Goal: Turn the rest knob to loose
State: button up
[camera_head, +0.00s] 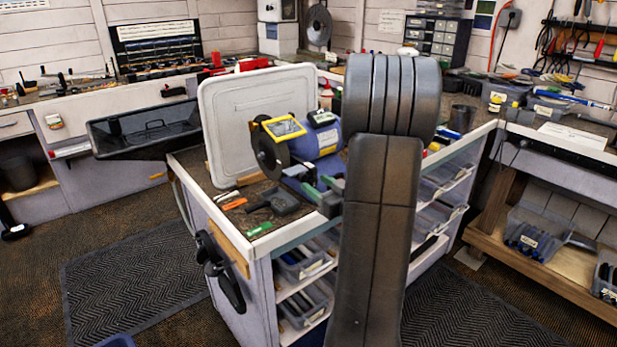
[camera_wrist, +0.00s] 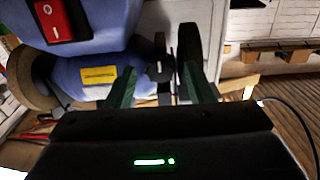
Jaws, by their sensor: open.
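The bench grinder (camera_head: 325,142) has a blue body, a wheel on its left and a yellow-framed shield. In the wrist view its blue housing (camera_wrist: 97,73) carries a yellow label and a red switch. A small dark rest knob (camera_wrist: 158,72) with a pale mark shows beside a dark wheel (camera_wrist: 187,55). My gripper (camera_wrist: 160,84) is open, with its green fingers on either side of the knob in the picture. I cannot tell whether they touch it. In the head view my gripper (camera_head: 320,191) is at the grinder's front, partly hidden by my arm.
A black scoop-like tool (camera_head: 273,202) and several small hand tools lie on the bench left of my gripper. A pale panel (camera_head: 250,110) stands behind the grinder. Earmuff-like black gear (camera_head: 220,270) hangs on the bench side.

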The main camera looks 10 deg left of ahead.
aim_at(314, 183)
jog(key=shift+x, duration=2.25)
jog(key=c, duration=1)
jog(key=shift+f, duration=0.1)
